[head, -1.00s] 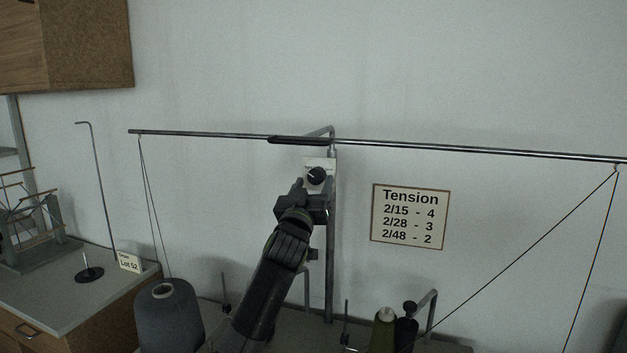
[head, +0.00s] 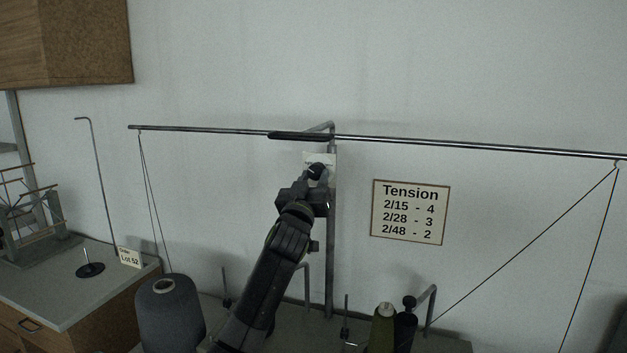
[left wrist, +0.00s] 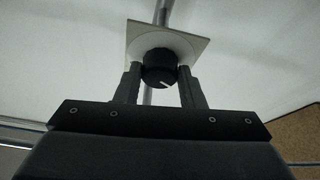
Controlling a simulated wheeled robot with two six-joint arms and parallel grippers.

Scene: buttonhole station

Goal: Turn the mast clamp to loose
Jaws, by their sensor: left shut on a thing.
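The mast clamp is a round black knob (head: 317,171) in front of a pale plate (head: 320,159) on the upright grey mast (head: 330,260). In the left wrist view the knob (left wrist: 159,69) has a white pointer line on its face, and the square plate (left wrist: 178,41) shows behind it. My left gripper (head: 316,180) is at the knob, with its fingers (left wrist: 159,78) on both sides of it, shut on it. The gripper and arm hide part of the knob and mast in the head view. My right gripper is not in view.
A long thin rod (head: 430,145) crosses the mast top, with threads hanging from both ends. A tension sign (head: 410,212) is on the wall to the right. A grey yarn cone (head: 170,318) and an olive cone (head: 383,328) stand below.

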